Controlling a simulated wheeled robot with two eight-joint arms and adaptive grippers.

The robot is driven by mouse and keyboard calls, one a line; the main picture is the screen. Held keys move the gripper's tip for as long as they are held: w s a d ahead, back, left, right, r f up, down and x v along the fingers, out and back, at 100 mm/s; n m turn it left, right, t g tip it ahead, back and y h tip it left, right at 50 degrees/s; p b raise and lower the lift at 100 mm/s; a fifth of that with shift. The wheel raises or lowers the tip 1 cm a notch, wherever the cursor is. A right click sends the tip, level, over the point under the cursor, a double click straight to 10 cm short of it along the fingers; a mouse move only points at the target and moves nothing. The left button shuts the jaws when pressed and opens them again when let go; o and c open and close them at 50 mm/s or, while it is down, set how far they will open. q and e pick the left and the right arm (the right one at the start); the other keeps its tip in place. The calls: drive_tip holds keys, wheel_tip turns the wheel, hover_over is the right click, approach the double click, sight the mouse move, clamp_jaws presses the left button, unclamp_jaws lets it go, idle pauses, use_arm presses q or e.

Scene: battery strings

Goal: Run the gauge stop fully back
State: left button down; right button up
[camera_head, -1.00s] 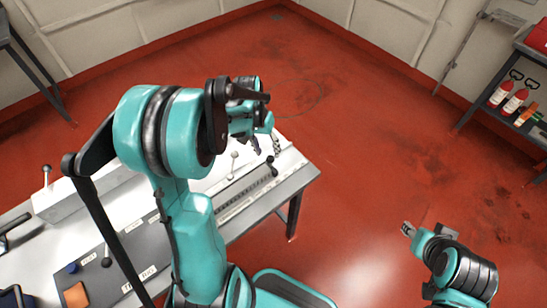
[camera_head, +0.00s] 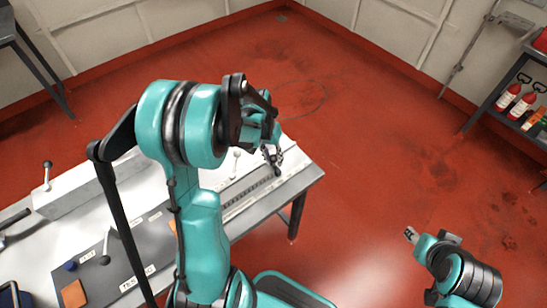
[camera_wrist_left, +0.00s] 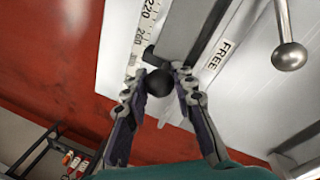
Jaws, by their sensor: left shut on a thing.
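The gauge stop's black ball knob (camera_wrist_left: 160,82) is between the fingertips of my left gripper (camera_wrist_left: 161,70) in the left wrist view. The gripper is shut on it. The dark stop body (camera_wrist_left: 152,57) lies just beyond the knob, beside a white scale (camera_wrist_left: 140,38) marked 220 and 200. In the head view my left gripper (camera_head: 273,158) is at the right end of the bench's slotted rail (camera_head: 245,196), partly hidden by my arm. My right gripper (camera_head: 410,234) is empty over the floor at lower right; its finger opening is too small to judge.
A lever with a metal ball (camera_wrist_left: 289,55) stands near the FREE label (camera_wrist_left: 219,54). The grey bench (camera_head: 310,176) ends just right of the gripper. A shelf with red bottles (camera_head: 508,96) is at far right. Red floor (camera_head: 380,130) lies open between.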

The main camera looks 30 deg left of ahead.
use_arm(q)
drive_tip(key=w+d, duration=0.1)
drive_tip(key=w, duration=0.2)
drive_tip(key=w+d, duration=0.2)
drive_tip(key=w, duration=0.2)
drive_tip(key=w+d, duration=0.1)
drive_tip(key=w, duration=0.3)
drive_tip(key=shift+d, duration=0.25)
drive_tip(key=c, duration=1.2)
unclamp_jaws()
drive_tip(key=shift+w, duration=0.1)
drive_tip(key=r, duration=0.4)
drive_tip(key=a+r, duration=0.1)
drive_tip(key=r, duration=0.3)
drive_tip(key=a+r, duration=0.1)
drive_tip(key=r, duration=0.2)
drive_tip(key=shift+s+a+r, duration=0.1)
drive_tip(key=shift+s+r, duration=0.15)
drive_tip(key=shift+r, duration=0.15)
